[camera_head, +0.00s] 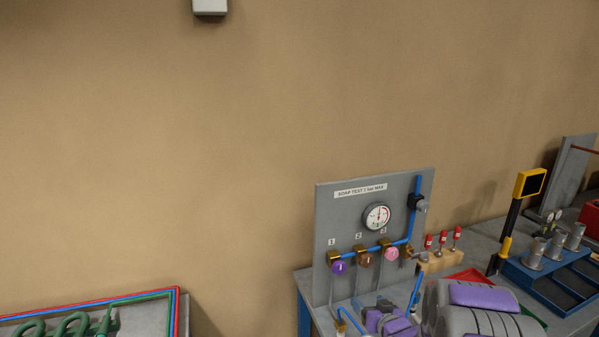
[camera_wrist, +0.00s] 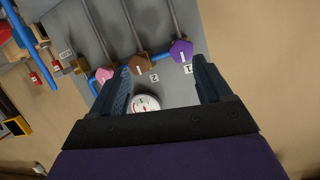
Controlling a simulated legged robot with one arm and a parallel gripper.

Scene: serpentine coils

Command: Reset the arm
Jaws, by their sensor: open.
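My gripper (camera_wrist: 160,65) is open and empty in the wrist view, its two dark blue fingers spread apart towards the grey test panel (camera_head: 341,212). The panel appears upside down there, with its gauge (camera_wrist: 145,103) and the purple knob (camera_wrist: 181,51), brown knob (camera_wrist: 139,64) and pink knob (camera_wrist: 104,74) seen around and between the fingers. No contact with the knobs is evident. My purple and grey arm (camera_head: 484,296) shows at the lower right in the head view, low in front of the panel. I cannot clearly make out the fingertips there.
The panel stands on a grey bench against a tan wall (camera_head: 200,150). A wooden block (camera_head: 440,260) with red-topped pieces, a yellow-and-black post (camera_head: 529,184) and a blue rack (camera_head: 545,275) with metal cylinders stand to the right. Green coils (camera_head: 75,325) lie lower left.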

